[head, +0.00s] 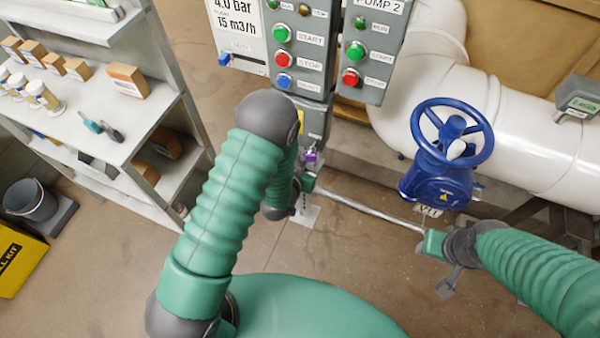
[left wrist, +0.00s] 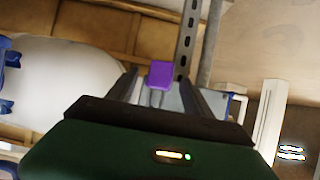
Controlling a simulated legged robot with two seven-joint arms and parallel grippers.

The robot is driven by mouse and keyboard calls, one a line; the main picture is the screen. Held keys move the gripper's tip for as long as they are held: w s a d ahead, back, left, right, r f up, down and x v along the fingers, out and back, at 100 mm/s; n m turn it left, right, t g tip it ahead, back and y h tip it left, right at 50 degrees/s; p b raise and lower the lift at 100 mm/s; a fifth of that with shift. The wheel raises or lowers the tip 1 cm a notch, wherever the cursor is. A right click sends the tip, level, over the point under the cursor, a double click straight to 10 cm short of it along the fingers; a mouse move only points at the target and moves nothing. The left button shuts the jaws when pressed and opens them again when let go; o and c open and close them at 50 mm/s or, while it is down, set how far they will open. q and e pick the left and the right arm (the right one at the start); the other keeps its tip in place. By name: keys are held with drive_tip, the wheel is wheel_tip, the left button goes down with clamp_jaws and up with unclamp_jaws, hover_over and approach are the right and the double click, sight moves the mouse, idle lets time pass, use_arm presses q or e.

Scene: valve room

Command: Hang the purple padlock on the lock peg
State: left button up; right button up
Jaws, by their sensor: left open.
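The purple padlock (head: 311,157) shows in the head view as a small patch below the control boxes. In the left wrist view the purple padlock (left wrist: 161,74) is in front of my left gripper (left wrist: 165,88), between its two spread fingers, with grey shackle legs on the side towards the gripper. My left gripper (head: 310,168) is open, just below the padlock in the head view. I cannot tell whether the fingers touch it. I cannot make out the lock peg. My right gripper (head: 431,241) is small at the right, below the blue valve; its fingers are unclear.
Control boxes (head: 300,45) with coloured buttons stand beyond the left arm. A blue handwheel valve (head: 438,182) and white pipe (head: 520,115) are at the right. Shelves (head: 85,125) with boxes, a bucket (head: 32,202) and a yellow case (head: 15,255) are at the left.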

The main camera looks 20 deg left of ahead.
use_arm(q)
drive_tip(key=p+v, duration=0.9)
drive_tip(key=v, duration=0.6)
drive_tip(key=w+r+g, duration=0.3)
drive_tip(key=r+g, duration=0.1)
drive_tip(key=s+a+r+g, duration=0.2)
drive_tip(key=s+r+g, duration=0.3)
drive_tip(key=s+r, duration=0.5)
drive_tip(key=shift+a+g, duration=0.25)
drive_tip(key=shift+g, duration=0.15)
drive_tip(key=shift+r, duration=0.1)
